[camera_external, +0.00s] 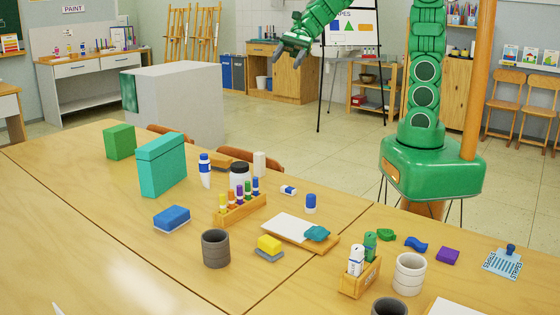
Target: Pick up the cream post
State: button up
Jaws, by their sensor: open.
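The cream post (259,163) is a small upright pale block near the far edge of the table (190,270). It stands just behind and to the right of a dark-lidded white jar (239,178), with a small gap visible between them. My gripper (288,54) is open and empty, raised high in the air beyond the table. In the picture it is above and a little right of the post, well apart from it. Its fingers point down and to the left.
A wooden rack of coloured bottles (242,210) and a white glue bottle (205,170) stand near the post. A teal box (162,163) is to the left. A blue-and-white tube (288,190) lies to the right. Orange chairs (263,157) stand behind the table edge.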

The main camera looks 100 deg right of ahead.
jog(key=w+d+f+m+t, duration=0.1)
jog(key=w+d+m+t, duration=0.25)
jog(key=d+m, duration=0.35)
jog(key=n, duration=0.1)
send_near(256, 161)
jog(key=shift+w+a+f+h, duration=0.15)
jog(key=shift+w+a+f, duration=0.05)
jog(key=shift+a, duration=0.3)
jog(key=shift+w+a+f+h, duration=0.15)
jog(key=shift+w+a+f, duration=0.05)
jog(key=shift+a, duration=0.3)
jog(key=shift+g+x, duration=0.25)
jog(key=shift+x, duration=1)
jog(key=shift+w+a+f, duration=0.15)
jog(key=shift+w+a, duration=0.35)
jog(key=shift+w, duration=0.2)
jog(key=shift+w+a+f, duration=0.15)
jog(key=shift+w+a, duration=0.35)
jog(key=shift+w, duration=0.2)
jog(key=shift+x, duration=1)
jog(key=c, duration=1.1)
